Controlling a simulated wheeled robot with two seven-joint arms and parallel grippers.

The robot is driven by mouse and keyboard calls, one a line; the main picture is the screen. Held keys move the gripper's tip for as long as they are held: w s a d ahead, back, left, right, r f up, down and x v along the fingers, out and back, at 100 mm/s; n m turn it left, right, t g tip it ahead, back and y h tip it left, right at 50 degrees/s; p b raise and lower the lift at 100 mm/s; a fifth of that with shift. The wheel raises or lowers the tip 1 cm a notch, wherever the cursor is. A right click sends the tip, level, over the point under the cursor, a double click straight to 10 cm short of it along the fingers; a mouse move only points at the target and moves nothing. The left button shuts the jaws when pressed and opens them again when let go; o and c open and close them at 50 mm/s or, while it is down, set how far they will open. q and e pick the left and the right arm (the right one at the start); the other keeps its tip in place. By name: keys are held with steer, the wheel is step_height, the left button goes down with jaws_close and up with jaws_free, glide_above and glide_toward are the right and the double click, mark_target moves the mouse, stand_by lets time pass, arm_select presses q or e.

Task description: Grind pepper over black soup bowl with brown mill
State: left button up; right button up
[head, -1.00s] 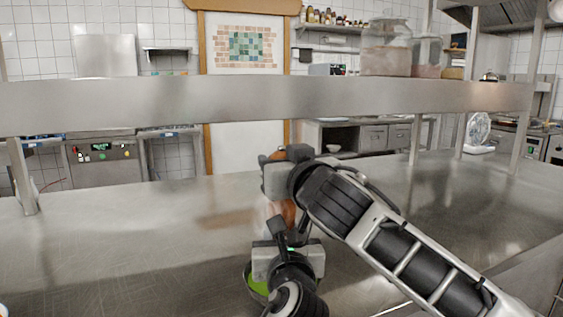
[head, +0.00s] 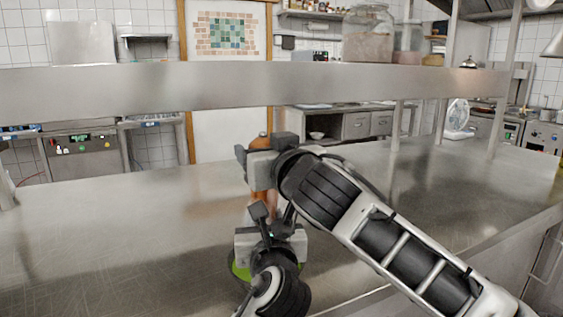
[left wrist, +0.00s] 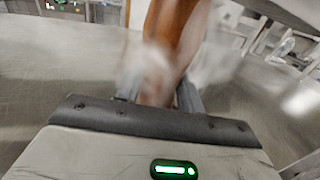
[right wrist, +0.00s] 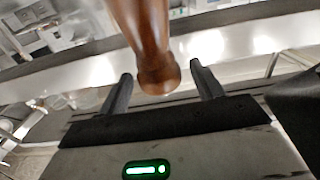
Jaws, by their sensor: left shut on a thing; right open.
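The brown mill (head: 262,177) is upright over the bowl, its top showing above my right gripper (head: 258,162). My left gripper (head: 272,218) is shut on the lower part of the mill, which also shows in the left wrist view (left wrist: 172,35). My right gripper is open around the upper mill. In the right wrist view the brown mill (right wrist: 148,40) stands between the two spread fingers. The black bowl with green soup (head: 240,270) is on the counter, mostly hidden behind my left gripper and wrist.
The steel counter (head: 110,225) is clear on the left and on the far right. A steel shelf (head: 150,90) runs across behind the arms, with a large glass jar (head: 368,35) on it. A white fan-like item (head: 457,118) stands at the back right.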

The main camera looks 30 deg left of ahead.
steer(key=v, duration=1)
steer(key=shift+s+d, duration=0.2)
steer(key=shift+r, duration=0.1)
step_height(320, 180, up, 2)
steer(key=s+a+n+y, duration=0.2)
steer(key=s+n, duration=0.1)
steer(key=n, duration=1.5)
steer(key=w+a+n, duration=0.2)
steer(key=w+n, duration=0.1)
steer(key=n, duration=0.3)
steer(key=w+a+f+n+h, duration=0.1)
steer(key=w+a+n, duration=0.1)
steer(key=w+n, duration=0.2)
steer(key=w+a+f+n+h, duration=0.1)
steer(key=w+a+n, duration=0.2)
steer(key=n, duration=0.5)
steer(key=shift+w+f, duration=0.1)
steer(key=shift+w, duration=0.45)
